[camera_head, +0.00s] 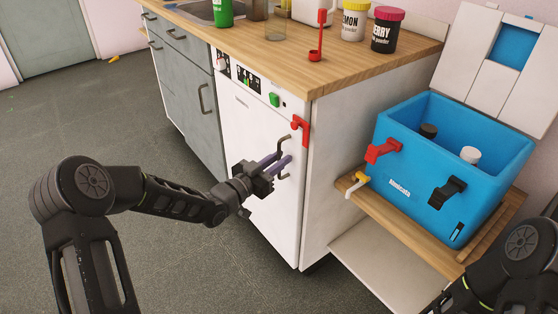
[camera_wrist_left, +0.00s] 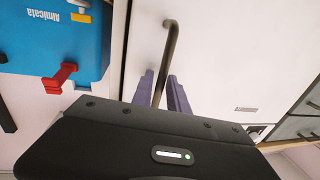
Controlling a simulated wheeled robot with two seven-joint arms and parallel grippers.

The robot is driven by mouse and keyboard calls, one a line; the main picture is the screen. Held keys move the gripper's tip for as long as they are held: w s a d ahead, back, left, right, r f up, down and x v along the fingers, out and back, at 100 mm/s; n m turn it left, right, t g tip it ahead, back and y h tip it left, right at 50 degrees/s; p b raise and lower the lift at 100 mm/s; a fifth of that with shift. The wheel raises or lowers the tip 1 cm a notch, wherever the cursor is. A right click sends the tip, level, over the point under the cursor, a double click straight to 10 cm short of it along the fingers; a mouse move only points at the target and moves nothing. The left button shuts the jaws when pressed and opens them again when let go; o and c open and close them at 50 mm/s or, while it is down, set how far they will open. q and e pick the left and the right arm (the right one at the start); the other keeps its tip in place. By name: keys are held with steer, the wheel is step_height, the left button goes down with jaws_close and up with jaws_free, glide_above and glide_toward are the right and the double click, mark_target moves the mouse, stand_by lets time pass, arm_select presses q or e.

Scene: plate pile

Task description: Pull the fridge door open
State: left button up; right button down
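The white fridge door (camera_head: 262,215) is the front panel of the white unit under the wooden counter, and it looks closed. Its dark bar handle (camera_head: 284,146) stands upright near the door's right edge. My left gripper (camera_head: 282,163) is at the handle with its two purple fingers apart. In the left wrist view the handle (camera_wrist_left: 171,40) runs down between the fingers (camera_wrist_left: 163,82), one on each side; whether either touches it I cannot tell. The handle's lower part is partly hidden by the gripper. My right gripper is not in view; only part of that arm shows at bottom right.
A red hook-like piece (camera_head: 301,128) is on the unit above the handle. A blue cooler box (camera_head: 400,190) stands on a wooden shelf (camera_head: 440,246) to the right. Grey drawers and a cabinet (camera_head: 195,95) are to the left. The floor (camera_head: 80,120) before the door is clear apart from my arm.

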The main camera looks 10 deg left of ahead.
arm_select(q)
steer(key=shift+c, duration=0.3)
jaws_close()
stand_by(1.1)
